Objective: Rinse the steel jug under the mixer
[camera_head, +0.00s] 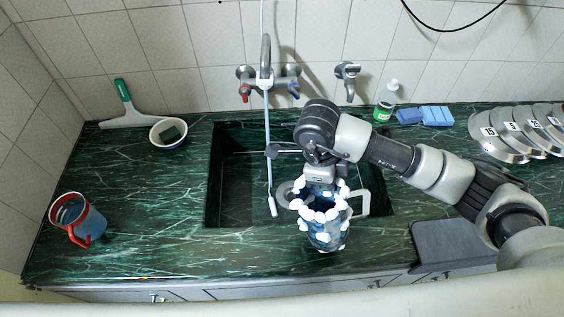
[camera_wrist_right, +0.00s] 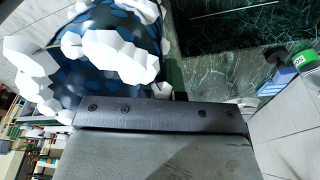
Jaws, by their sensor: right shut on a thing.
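My right gripper (camera_head: 321,186) is shut on the steel jug (camera_head: 327,237) at its rim. White foam clumps cover the jug's rim and parts of its side; blue shows inside. The jug appears upright at the sink's front right, its pale handle (camera_head: 361,203) pointing right. In the right wrist view the foamy jug (camera_wrist_right: 78,84) fills the upper left, and my fingertips are hidden. The mixer (camera_head: 265,72), with a red and a blue handle, is on the wall behind the sink (camera_head: 235,190), left of the jug. My left gripper is not in view.
A pale hose (camera_head: 267,120) hangs in front of the mixer into the sink. A red-rimmed blue jug (camera_head: 77,219), squeegee (camera_head: 127,108) and bowl (camera_head: 168,134) stand left. A tap (camera_head: 347,78), green bottle (camera_head: 386,101), blue sponges (camera_head: 432,116) and numbered lids (camera_head: 497,138) are right.

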